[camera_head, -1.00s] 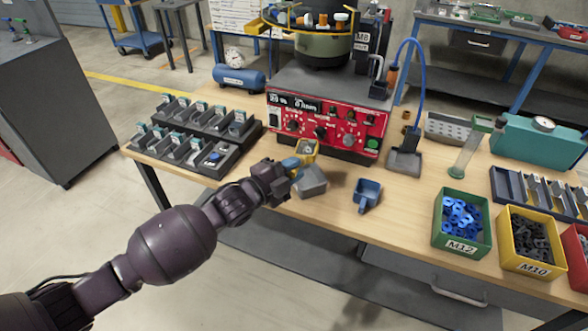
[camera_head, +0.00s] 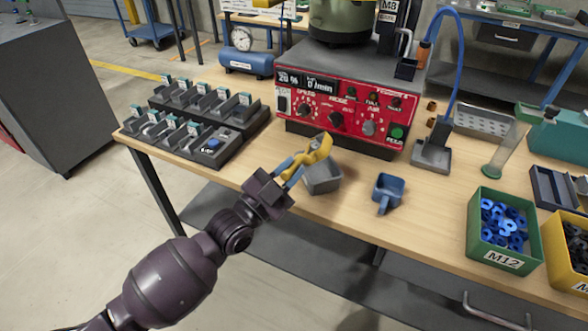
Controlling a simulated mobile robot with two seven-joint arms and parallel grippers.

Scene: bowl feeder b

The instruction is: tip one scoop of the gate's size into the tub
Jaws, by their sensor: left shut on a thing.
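My left gripper (camera_head: 291,171) is shut on the handle of a yellow scoop (camera_head: 318,152) near the table's front edge. The scoop is raised and looks tilted, its head at the upper right over the back rim of a small grey open container (camera_head: 323,181). I cannot tell whether they touch. The scoop's inside and contents cannot be made out. The inside of the grey container is partly hidden. A blue scoop (camera_head: 388,189) rests on the table to the right. The feeder (camera_head: 342,22) carries an M8 label (camera_head: 388,16). My right gripper is not in view.
A red control panel (camera_head: 345,108) stands behind. A dark rack (camera_head: 190,150) of labelled slots is at left. A green M12 bin (camera_head: 502,231) with blue parts and a yellow M10 bin (camera_head: 552,240) are at right. Table between blue scoop and green bin is clear.

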